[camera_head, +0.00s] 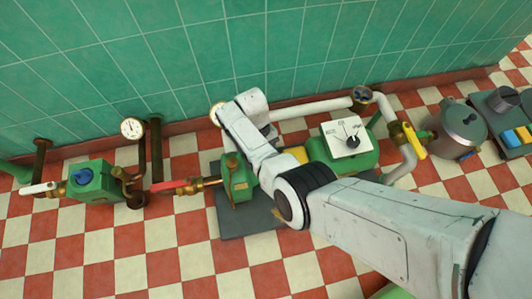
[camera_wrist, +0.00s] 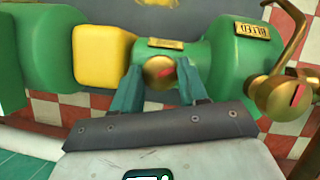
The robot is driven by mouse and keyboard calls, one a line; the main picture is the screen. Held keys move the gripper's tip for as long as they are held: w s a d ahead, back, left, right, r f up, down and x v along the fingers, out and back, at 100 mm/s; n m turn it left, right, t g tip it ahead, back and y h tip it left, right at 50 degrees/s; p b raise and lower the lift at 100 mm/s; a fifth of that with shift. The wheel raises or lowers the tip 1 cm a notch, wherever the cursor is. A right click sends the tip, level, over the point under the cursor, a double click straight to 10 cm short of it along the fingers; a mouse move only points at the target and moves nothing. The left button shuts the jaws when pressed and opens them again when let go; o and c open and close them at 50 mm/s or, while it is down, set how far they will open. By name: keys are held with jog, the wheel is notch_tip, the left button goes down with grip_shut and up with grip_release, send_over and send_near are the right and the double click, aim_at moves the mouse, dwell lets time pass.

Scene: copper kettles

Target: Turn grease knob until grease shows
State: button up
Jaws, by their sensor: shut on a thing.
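The grease knob (camera_wrist: 158,68) is a round brass cap with a red mark on its face, set on the green pump housing (camera_wrist: 190,55) in the wrist view. My gripper (camera_wrist: 160,80) has its two teal fingers on either side of the knob and is shut on it. I see no grease around the knob. In the head view, the green pump (camera_head: 238,182) stands on a dark base plate, and my arm covers the knob and my gripper.
A yellow coupling guard (camera_wrist: 103,55) and green motor (camera_head: 345,155) adjoin the pump. A brass fitting (camera_wrist: 275,95) sits close right of the fingers. Pipes, a gauge (camera_head: 132,128) and a green valve box (camera_head: 93,183) line the tiled wall. Checkered floor (camera_head: 150,260) in front is clear.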

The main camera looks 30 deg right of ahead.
jog(key=m+y+p, duration=0.1)
jog(key=m, duration=0.1)
jog(key=m+y, duration=0.1)
jog(key=m, duration=0.1)
jog(key=shift+s+d+r+m+p, duration=0.1)
jog(key=shift+d+m+p, duration=0.1)
jog(key=shift+m+p, duration=0.2)
jog(key=m+t+y+p, duration=0.1)
jog(key=m+p, duration=0.1)
jog(key=m, duration=0.1)
jog(key=shift+m, duration=0.3)
jog(key=m+p, duration=0.1)
jog(key=m, duration=0.1)
jog(key=m+t+y+p, duration=0.1)
jog(key=m, duration=0.1)
jog(key=shift+s+d+t, duration=0.1)
jog(key=shift+s+t, duration=0.05)
jog(key=shift+t, duration=0.15)
jog(key=shift+m+t+p, duration=0.7)
jog(key=shift+m+p, duration=0.5)
jog(key=shift+m, duration=0.6)
jog(key=o, duration=1.1)
jog(key=shift+c, duration=0.2)
